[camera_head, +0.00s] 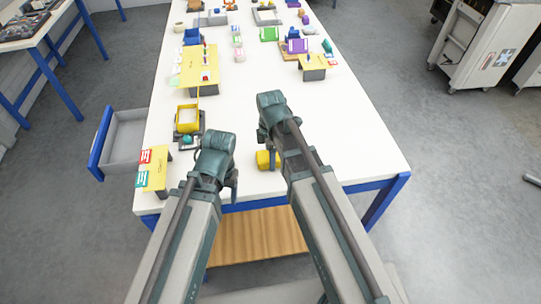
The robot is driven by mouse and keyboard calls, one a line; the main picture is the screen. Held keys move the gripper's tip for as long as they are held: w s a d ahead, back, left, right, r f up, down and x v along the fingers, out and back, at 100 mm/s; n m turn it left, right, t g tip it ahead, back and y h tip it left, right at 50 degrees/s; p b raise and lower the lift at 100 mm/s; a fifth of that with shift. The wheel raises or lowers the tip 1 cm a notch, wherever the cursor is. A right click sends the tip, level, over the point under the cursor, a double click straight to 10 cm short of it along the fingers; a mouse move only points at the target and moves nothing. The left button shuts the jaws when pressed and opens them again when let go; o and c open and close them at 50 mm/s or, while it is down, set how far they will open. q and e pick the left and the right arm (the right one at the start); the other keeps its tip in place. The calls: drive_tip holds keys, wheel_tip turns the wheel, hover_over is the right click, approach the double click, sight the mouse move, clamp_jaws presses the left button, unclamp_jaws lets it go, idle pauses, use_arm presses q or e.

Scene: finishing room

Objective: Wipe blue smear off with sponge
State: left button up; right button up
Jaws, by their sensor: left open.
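A small yellow block (267,160), which may be the sponge, lies on the white table (330,150) near its front edge, between my two arms. My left gripper (231,184) is open, points down over the front of the table, and is to the left of the yellow block. My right gripper (268,141) is just behind the yellow block in the picture; my own arm mostly hides its fingers, so I cannot tell how they stand. No blue smear can be made out; my arms cover part of the tabletop.
A yellow container (188,119) and a yellow stand with red and green labels (152,169) are on the left side. An open blue-fronted drawer (101,137) juts out left. Several small items fill the far end. The table's right front is clear.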

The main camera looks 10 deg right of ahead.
drive_tip(key=shift+w+f, duration=0.1)
drive_tip(key=shift+w, duration=1.55)
drive_tip(key=shift+w, duration=0.1)
drive_tip(key=shift+w, duration=1.75)
wheel_tip(320, 180, up, 6)
drive_tip(key=p, duration=0.6)
drive_tip(key=shift+s, duration=0.1)
wheel_tip(320, 180, up, 3)
drive_tip(key=p, duration=0.3)
